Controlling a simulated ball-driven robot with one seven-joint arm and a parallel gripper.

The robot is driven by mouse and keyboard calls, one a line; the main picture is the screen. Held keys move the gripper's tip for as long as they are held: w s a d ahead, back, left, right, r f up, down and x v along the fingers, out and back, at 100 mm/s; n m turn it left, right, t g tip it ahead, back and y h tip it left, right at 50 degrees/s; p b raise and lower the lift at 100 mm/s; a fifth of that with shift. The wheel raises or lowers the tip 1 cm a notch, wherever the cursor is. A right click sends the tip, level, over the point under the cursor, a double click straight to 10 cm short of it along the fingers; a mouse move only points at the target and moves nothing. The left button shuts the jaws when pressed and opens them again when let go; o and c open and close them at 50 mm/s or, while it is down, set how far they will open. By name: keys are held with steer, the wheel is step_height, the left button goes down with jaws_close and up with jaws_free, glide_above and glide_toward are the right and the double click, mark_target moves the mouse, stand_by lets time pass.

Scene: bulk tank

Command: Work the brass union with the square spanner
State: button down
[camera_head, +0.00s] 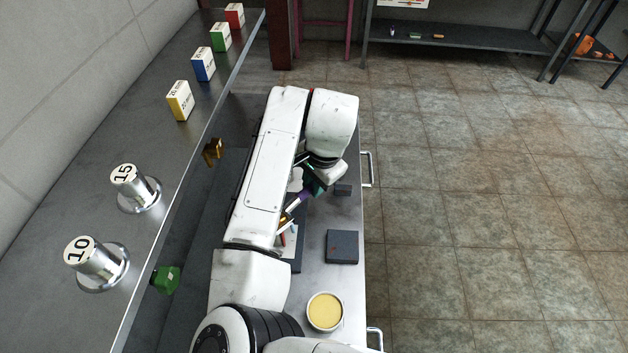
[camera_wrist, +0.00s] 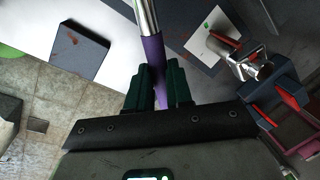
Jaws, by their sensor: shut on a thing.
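My gripper (camera_head: 318,186) is over the steel cart top. It is shut on a tool with a purple handle (camera_wrist: 154,62) and a bright metal shaft (camera_wrist: 147,16); the handle also shows in the head view (camera_head: 301,198). The tool's far end runs out of the wrist view, so I cannot tell whether it is the square spanner. A small brass-coloured fitting (camera_head: 212,150), perhaps the brass union, sits at the edge of the long dark bench, left of my arm and apart from the gripper.
The bench (camera_head: 150,110) bears metal plugs marked 15 (camera_head: 135,187) and 10 (camera_head: 95,262) and several coloured boxes (camera_head: 180,100). A green fitting (camera_head: 166,279) is below its edge. The cart holds a yellow-filled tin (camera_head: 325,311), a dark block (camera_head: 342,247) and a red-handled tool (camera_wrist: 290,96).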

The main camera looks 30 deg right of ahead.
stand_by(0.3)
steer(key=shift+s+d+m, duration=0.1)
steer(key=shift+s+m, duration=0.55)
steer(key=shift+m, duration=0.05)
